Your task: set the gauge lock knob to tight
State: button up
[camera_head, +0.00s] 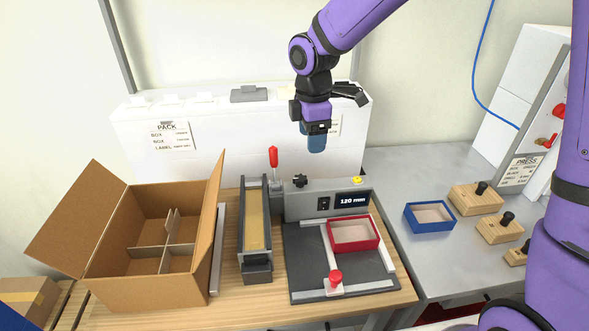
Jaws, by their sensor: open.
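A red knob (336,277) sits on a white block at the front of the dark former plate (305,262). A black star-shaped knob (299,180) stands at the left end of the grey housing, whose display (352,199) reads 120 mm. No label shows which of these is the gauge lock knob, and I cannot read a tight mark or setting on either. My gripper (317,147) points down in front of the white cabinet, above the grey housing and apart from both knobs. It is open and appears empty; its fingertips are small and dark blue.
A red-rimmed tray (354,247) lies on the plate. A red-handled lever (273,157) rises by the narrow channel (243,230). An open divided carton (205,272) stands left. A blue box (407,219) and wooden blocks with black knobs (477,199) are on the grey bench at right.

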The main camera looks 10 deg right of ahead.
aim_at(299, 178)
jog(key=shift+n, duration=0.7)
jog(key=f, duration=0.4)
jog(key=w+a+f, duration=0.1)
jog(key=f, duration=0.4)
jog(key=w+a+f, duration=0.1)
jog(key=f, duration=0.3)
jog(key=shift+a+f, duration=0.15)
jog(key=shift+a, duration=0.05)
jog(key=c, duration=0.9)
